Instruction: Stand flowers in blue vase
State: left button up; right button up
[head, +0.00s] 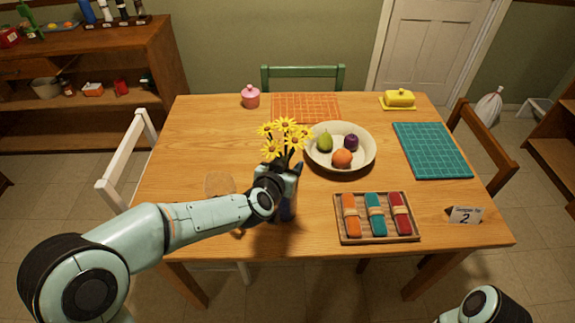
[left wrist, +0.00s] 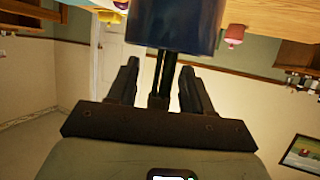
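The yellow flowers (head: 285,138) stand upright at the middle left of the table in the head view. Their heads show above my left gripper (head: 277,178), and the lower stems are hidden. The dark blue vase (head: 289,207) stands upright on the table, partly covered by the gripper. The flowers rise over its mouth; how deep the stems sit is hidden. In the upside-down left wrist view, the vase (left wrist: 175,25) is close in front of my left gripper (left wrist: 160,80). Dark upright parts show between its outer finger pieces; I cannot tell whether they are stems or fingers. My right gripper is out of view.
A bowl (head: 368,160) of fruit stands right of the flowers. A tray (head: 345,232) of rolled cloths lies nearer the front, beside a number card (head: 466,215). A teal mat (head: 432,150), orange mat (head: 305,107), pink jar (head: 250,96) and yellow butter dish (head: 398,99) lie farther out.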

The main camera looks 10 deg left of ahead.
pick_arm(q)
jog(key=shift+r, duration=0.15)
jog(key=p+v, duration=0.2)
jog(key=v, duration=1)
